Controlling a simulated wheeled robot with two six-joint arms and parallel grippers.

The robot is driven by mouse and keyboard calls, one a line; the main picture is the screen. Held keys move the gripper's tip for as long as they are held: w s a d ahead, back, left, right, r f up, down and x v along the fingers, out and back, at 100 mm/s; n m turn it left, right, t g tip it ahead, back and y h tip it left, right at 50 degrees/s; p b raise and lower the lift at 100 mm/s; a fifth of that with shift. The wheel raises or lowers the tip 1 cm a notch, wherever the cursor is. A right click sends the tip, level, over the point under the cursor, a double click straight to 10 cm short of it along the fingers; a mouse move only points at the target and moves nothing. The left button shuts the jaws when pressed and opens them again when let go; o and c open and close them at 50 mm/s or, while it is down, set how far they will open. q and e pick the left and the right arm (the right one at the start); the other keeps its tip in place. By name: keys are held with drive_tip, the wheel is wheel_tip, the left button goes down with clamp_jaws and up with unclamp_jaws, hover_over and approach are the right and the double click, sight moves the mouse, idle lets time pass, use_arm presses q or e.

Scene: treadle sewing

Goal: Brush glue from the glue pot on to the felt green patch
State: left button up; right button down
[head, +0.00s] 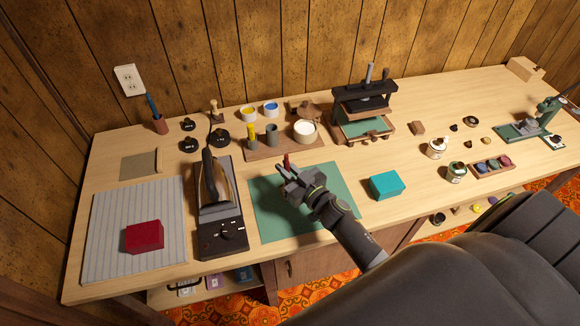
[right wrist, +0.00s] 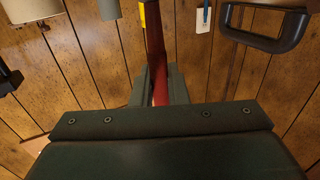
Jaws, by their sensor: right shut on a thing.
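My right gripper (head: 292,178) is shut on a slim red handle (head: 286,160), held above a flat green sheet (head: 268,218) on the bench. In the right wrist view the red handle (right wrist: 156,50) stands between the fingers (right wrist: 158,88). Its brush end cannot be made out. The green sheet is the largest green flat piece; I cannot tell whether it is the felt patch itself or a mat. An open round pot with a pale filling (head: 305,128) stands behind on a wooden tray (head: 262,154) and looks like the glue pot. My left gripper is out of view.
A flat iron (head: 212,188) stands on a dark base left of the sheet. A red block (head: 145,236) lies on a striped cloth (head: 110,210). A teal block (head: 387,185) is right of the sheet. A press (head: 364,110) and small jars (head: 437,148) stand farther right.

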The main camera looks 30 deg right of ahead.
drive_tip(key=shift+w+a, duration=0.1)
drive_tip(key=shift+a, duration=0.5)
idle(0.3)
drive_tip(key=s+d, duration=0.1)
drive_tip(key=d, duration=0.6)
drive_tip(key=shift+s+d, duration=0.2)
drive_tip(key=shift+s, duration=0.15)
idle(1.0)
drive_tip(key=shift+p, duration=0.3)
